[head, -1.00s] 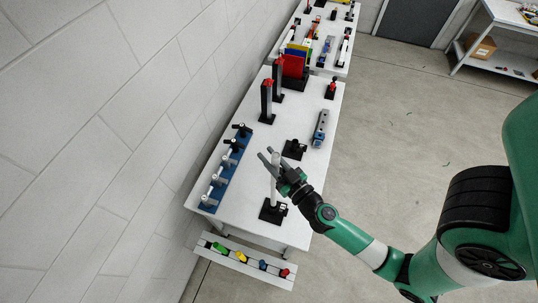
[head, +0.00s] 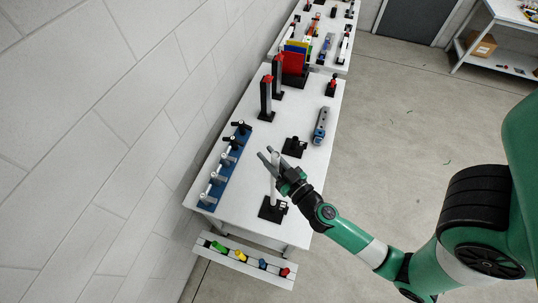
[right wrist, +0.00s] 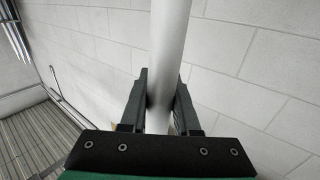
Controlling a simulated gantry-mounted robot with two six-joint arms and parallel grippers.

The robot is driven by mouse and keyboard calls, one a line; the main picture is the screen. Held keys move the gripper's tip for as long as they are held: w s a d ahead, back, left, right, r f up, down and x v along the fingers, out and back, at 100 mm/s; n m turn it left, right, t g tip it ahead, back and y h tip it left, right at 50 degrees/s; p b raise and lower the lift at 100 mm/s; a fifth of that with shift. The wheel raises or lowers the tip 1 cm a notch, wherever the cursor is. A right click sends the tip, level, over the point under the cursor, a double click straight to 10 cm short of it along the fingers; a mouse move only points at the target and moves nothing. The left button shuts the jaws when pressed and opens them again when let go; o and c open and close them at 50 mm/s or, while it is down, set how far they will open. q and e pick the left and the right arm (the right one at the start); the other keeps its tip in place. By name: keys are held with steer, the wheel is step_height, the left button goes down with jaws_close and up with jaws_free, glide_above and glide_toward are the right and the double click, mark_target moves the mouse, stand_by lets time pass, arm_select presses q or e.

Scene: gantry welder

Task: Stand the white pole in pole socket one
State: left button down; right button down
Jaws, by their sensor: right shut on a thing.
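The white pole (head: 275,190) stands roughly upright over a black square socket base (head: 268,212) at the near end of the long white table. My right gripper (head: 269,157) is shut around the pole's upper part. In the right wrist view the white pole (right wrist: 168,50) passes between the two dark fingers of the gripper (right wrist: 160,90). I cannot tell whether the pole's foot is seated in the base. A second black base (head: 294,147) stands farther along, empty of any pole. Which is socket one is not readable. My left gripper is out of view.
A blue rack (head: 226,168) with several black and white valves lies along the wall side. Dark posts with red tops (head: 266,98) stand behind. A grey-blue tool (head: 320,126) lies at the right edge. A low shelf (head: 215,251) with coloured items is in front.

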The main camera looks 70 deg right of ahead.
step_height(320, 180, down, 9)
steer(key=b, duration=0.6)
steer(key=shift+r+b, duration=0.2)
steer(key=shift+b, duration=0.15)
steer(key=c, duration=0.6)
jaws_free()
steer(key=shift+o, duration=0.2)
steer(key=v, duration=1.1)
steer(key=shift+s, duration=0.25)
steer(key=shift+a, duration=0.15)
